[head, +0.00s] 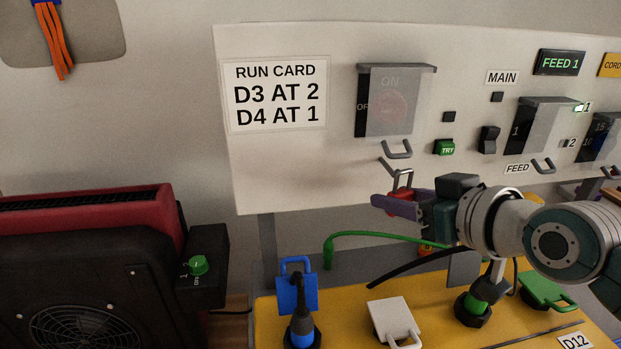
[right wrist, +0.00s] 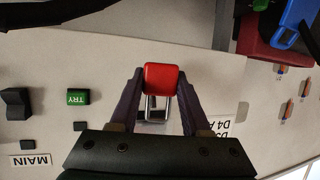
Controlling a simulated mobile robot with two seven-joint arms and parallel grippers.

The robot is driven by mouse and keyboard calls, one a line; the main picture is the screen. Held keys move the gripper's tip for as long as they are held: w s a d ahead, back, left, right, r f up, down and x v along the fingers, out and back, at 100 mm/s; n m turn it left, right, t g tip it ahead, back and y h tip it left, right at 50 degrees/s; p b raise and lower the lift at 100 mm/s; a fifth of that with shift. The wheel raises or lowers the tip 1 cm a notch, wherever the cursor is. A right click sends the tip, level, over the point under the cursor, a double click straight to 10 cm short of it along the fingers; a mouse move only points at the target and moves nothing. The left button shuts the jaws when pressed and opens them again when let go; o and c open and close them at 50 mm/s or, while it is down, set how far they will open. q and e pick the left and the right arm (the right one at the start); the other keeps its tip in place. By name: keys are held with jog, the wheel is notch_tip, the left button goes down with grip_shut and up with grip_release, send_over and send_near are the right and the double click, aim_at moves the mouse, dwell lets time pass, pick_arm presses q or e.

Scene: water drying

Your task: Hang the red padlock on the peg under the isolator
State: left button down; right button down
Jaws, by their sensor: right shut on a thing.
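The red padlock (right wrist: 161,77) is between the purple fingers of my right gripper (right wrist: 160,90), with its metal shackle pointing away from the red body. In the head view the right gripper (head: 385,204) is shut on the padlock (head: 399,193), whose shackle points up and whose body is mostly hidden by the fingers. The isolator (head: 392,100), behind a clear cover, is on the white panel above. A grey peg (head: 387,166) is under it, close to the shackle. I cannot tell whether the shackle is around the peg. My left gripper is not in view.
A grey loop handle (head: 398,150) hangs at the cover's bottom edge. A green TRY button (head: 444,147) is to the right. A dark heater (head: 90,270) stands at left.

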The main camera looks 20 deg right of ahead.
aim_at(371, 187)
jog(key=shift+w+d+f+b, duration=0.1)
jog(key=shift+w+d+b, duration=0.1)
jog(key=shift+w+b, duration=0.45)
jog(key=shift+w+d+f+b, duration=0.1)
jog(key=shift+w+d+b, duration=0.1)
jog(key=shift+w+b, duration=0.4)
jog(key=shift+w+d+f, duration=0.1)
jog(key=shift+w+f, duration=0.2)
jog(key=shift+w, duration=0.35)
jog(key=shift+w+f, duration=0.1)
jog(key=c, duration=0.6)
grip_release()
jog(key=o, duration=0.3)
